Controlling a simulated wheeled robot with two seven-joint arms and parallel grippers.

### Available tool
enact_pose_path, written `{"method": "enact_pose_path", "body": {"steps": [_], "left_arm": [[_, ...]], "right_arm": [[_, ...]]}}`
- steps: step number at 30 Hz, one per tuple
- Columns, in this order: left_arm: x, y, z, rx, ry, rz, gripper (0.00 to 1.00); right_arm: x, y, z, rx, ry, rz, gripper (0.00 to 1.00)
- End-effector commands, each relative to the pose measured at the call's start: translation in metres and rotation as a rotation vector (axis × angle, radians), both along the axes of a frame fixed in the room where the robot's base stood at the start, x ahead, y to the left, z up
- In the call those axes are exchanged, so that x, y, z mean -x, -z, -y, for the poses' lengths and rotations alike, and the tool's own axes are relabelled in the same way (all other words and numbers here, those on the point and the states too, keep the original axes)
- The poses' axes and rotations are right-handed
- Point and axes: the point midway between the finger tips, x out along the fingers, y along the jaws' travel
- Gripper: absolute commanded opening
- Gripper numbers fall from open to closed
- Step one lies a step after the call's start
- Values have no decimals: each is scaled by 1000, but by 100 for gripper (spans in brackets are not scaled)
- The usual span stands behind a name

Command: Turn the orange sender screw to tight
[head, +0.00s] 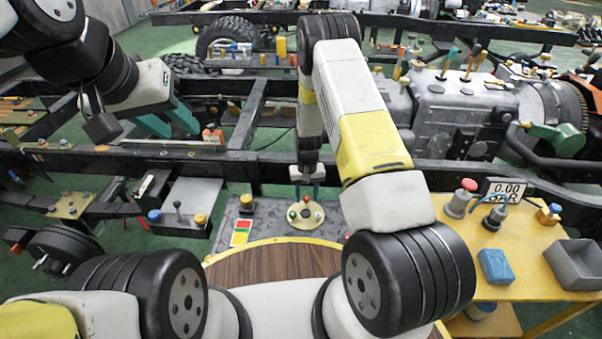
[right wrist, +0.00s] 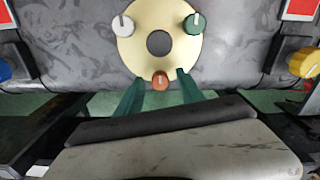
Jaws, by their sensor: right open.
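The pale yellow round sender plate (head: 305,222) lies on the dark tank top in front of me. The right wrist view shows the plate (right wrist: 160,20) with a dark centre hole, a white screw (right wrist: 123,26), a green screw (right wrist: 194,24) and the orange screw (right wrist: 160,81) at its lower edge. The orange screw has a pale mark pointing roughly up. My right gripper (right wrist: 160,80) is open, its green fingers either side of the orange screw; contact cannot be told. It reaches down over the plate in the head view (head: 307,185). My left gripper (head: 167,122) is apart, empty and open.
A yellow table (head: 530,245) at right bears a red-topped button, a 0.00 BAR display (head: 508,188), a blue block (head: 494,266) and a grey bin (head: 578,265). Black chassis rails cross behind.

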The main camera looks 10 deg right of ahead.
Motion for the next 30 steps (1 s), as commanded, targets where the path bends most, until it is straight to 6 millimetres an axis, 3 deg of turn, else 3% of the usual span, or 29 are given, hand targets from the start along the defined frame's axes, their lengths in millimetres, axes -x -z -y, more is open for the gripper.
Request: {"method": "enact_pose_path", "body": {"steps": [5,18,30], "left_arm": [[0,0,0,0,0,0,36],[0,0,0,0,0,0,36],[0,0,0,0,0,0,36]], "right_arm": [[-1,-6,0,0,0,2,45],[-1,-72,0,0,0,1,45],[0,-78,0,0,0,0,45]]}}
